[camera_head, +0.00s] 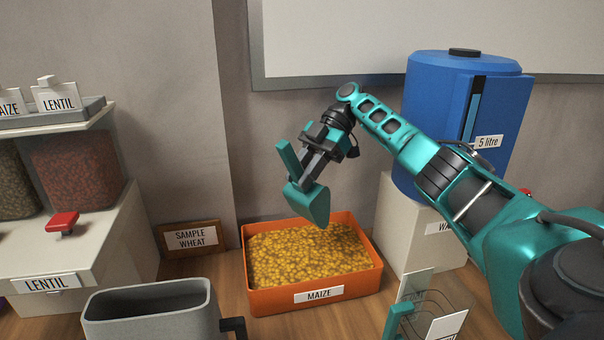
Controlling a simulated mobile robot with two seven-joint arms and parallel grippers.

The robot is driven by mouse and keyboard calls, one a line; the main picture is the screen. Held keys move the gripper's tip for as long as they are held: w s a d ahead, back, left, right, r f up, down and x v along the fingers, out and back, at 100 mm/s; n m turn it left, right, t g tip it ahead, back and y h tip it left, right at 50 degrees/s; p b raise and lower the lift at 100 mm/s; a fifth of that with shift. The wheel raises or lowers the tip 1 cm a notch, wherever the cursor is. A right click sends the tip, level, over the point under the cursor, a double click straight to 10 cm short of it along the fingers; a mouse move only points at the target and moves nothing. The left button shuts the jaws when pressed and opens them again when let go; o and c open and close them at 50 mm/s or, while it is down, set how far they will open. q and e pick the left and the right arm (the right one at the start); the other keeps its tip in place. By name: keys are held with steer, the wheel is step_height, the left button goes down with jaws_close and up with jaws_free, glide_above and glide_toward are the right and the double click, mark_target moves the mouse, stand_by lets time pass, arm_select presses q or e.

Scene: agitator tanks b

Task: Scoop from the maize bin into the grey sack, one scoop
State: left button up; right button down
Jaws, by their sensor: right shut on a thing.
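The orange maize bin (320,305), labelled MAIZE, stands on the wooden counter and holds a bed of yellow kernels (305,255). My right gripper (313,172) is above the back of the bin, shut on a teal scoop (309,204). The scoop's bowl hangs low over the kernels with its closed outer side towards me, so what is inside it is hidden. A grey open-topped holder (150,318), which looks like the grey sack, stands at the front left, cut off by the lower edge. My left gripper is out of view.
A SAMPLE WHEAT sign (190,238) stands behind, left of the bin. A lentil dispenser (90,235) is at the left. A blue tank (440,110) on a pale block (393,220) is at the right.

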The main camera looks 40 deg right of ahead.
stand_by(0.4)
steer(key=a+f+h, duration=0.1)
steer(key=a+h, duration=0.1)
steer(key=a, duration=0.1)
steer(key=a+f+h, duration=0.1)
steer(key=h, duration=0.1)
steer(key=shift+s+a+f, duration=0.1)
steer(key=shift+a+f, duration=0.2)
steer(key=shift+a, duration=0.1)
steer(key=a+f+h, duration=0.7)
steer(key=h, duration=0.2)
steer(key=shift+f+t, duration=0.25)
steer(key=shift+t, duration=0.05)
step_height(320, 180, up, 6)
stand_by(0.7)
steer(key=shift+s+a, duration=0.1)
stand_by(0.4)
